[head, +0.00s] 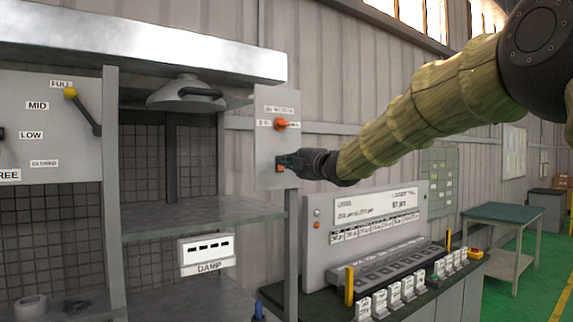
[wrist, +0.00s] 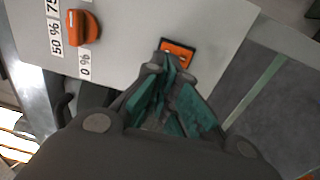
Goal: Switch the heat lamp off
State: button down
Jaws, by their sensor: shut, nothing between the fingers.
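A light grey control panel (head: 272,98) hangs on the right end of the steel frame. It carries an orange knob (head: 281,124), also in the wrist view (wrist: 83,27) beside labels "50 %" and "0 %". Below it is an orange rocker switch in a black frame (wrist: 178,47), mostly covered in the head view (head: 280,169). My gripper (head: 284,161) is shut and empty, its green-padded fingertips (wrist: 170,66) at the switch's lower edge. I cannot tell whether they touch it. A grey dome-shaped lamp (head: 185,92) hangs under the hood to the left; no glow shows.
A shelf with a "DAMP" sign (head: 207,254) lies below the lamp. A yellow-knobbed lever (head: 71,93) is on the left panel. A workbench console (head: 365,222) stands below my arm. A green-topped table (head: 505,213) is at the right, with open floor around it.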

jog(key=r+b+v, duration=0.2)
jog(key=b+v, duration=0.1)
jog(key=v, duration=0.7)
jog(key=shift+s, duration=0.4)
jog(key=shift+d, duration=0.2)
jog(key=shift+f, duration=0.1)
